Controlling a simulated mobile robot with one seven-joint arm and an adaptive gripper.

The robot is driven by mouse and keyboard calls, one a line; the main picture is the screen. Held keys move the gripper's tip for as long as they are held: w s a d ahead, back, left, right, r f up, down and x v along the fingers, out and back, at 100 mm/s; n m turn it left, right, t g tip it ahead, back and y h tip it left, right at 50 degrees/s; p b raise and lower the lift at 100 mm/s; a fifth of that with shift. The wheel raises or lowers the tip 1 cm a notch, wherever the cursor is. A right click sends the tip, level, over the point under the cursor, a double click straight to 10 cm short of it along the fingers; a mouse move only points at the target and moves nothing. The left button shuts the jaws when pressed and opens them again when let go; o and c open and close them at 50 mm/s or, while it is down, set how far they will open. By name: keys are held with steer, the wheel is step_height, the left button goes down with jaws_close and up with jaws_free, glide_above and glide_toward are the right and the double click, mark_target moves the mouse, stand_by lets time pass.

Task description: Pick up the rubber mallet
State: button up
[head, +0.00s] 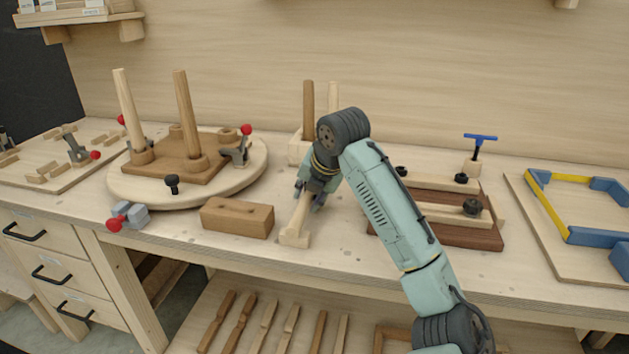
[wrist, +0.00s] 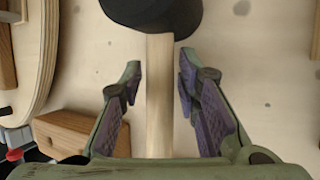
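The rubber mallet's pale wooden handle (wrist: 159,105) runs up the middle of the wrist view to its black head (wrist: 155,12), which is cut off by the top edge. In the head view the handle (head: 297,214) points toward the bench's front edge, and the mallet head is hidden behind my arm and gripper. My gripper (wrist: 160,75) is open, with one finger on each side of the handle and a visible gap on both sides. In the head view my gripper (head: 311,194) is low over the bench at the handle.
A brown wooden block (head: 237,218) lies just left of the handle. A round board (head: 255,165) with clamps and upright legs stands further left. A dark wood fixture (head: 475,234) with black knobs is to the right.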

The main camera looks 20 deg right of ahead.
jaws_close()
steer(key=shift+r, duration=0.1)
stand_by(0.5)
